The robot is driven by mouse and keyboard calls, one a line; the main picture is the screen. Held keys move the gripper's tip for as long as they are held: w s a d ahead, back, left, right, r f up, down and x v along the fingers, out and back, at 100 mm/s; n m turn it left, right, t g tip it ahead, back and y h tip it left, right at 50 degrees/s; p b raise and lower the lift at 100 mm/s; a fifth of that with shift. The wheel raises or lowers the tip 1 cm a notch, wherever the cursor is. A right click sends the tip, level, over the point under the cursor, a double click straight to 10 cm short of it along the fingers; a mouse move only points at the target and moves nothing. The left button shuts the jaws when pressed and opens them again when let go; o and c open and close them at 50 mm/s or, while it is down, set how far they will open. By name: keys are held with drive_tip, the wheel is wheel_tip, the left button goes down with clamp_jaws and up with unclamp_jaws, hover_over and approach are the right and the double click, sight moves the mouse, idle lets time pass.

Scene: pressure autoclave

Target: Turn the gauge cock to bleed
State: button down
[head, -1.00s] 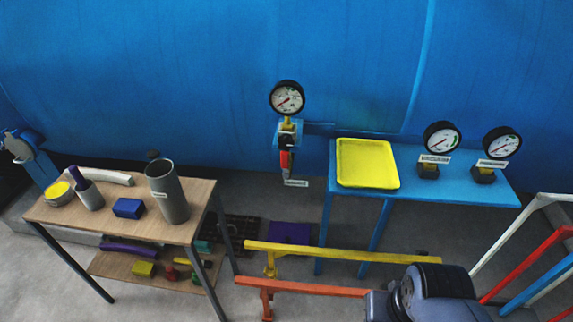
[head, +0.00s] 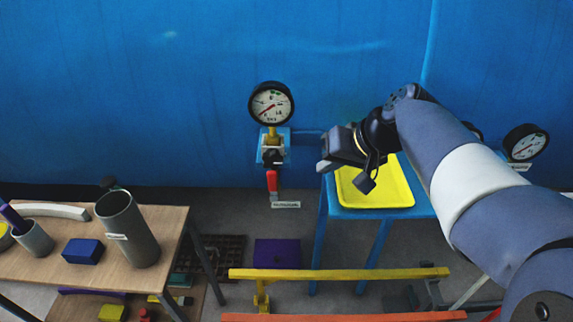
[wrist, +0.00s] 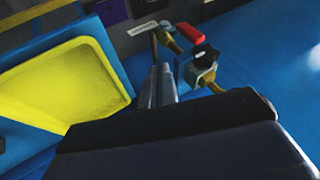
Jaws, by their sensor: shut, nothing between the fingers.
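The gauge cock (head: 272,157) sits below a round dial gauge (head: 271,104) on the blue wall. It has a black knob, and a red lever (head: 272,181) hangs down under it with a white label below. The cock with its black knob (wrist: 206,54) and red lever (wrist: 189,34) also shows in the wrist view, beyond the fingertips. My gripper (head: 324,158) is to the right of the cock, apart from it, in front of the wall. In the wrist view its fingers (wrist: 160,82) are together and empty, pointing toward the cock's area.
A yellow tray (head: 373,203) lies on a blue table right of the cock, under my arm. A second gauge (head: 525,143) stands farther right. A wooden table (head: 170,257) with a grey cylinder (head: 127,229) is at the left. A yellow rail (head: 340,274) crosses in front.

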sight(273, 187)
drive_tip(key=w+a+f, duration=0.3)
drive_tip(key=a+f, duration=0.3)
drive_tip(key=a, duration=0.1)
drive_tip(key=shift+a+f+p, duration=0.15)
drive_tip(key=shift+a+p, duration=0.15)
drive_tip(key=shift+p, duration=0.05)
drive_tip(key=shift+w, duration=0.1)
drive_tip(key=shift+a+p, duration=0.1)
drive_tip(key=shift+p, duration=0.25)
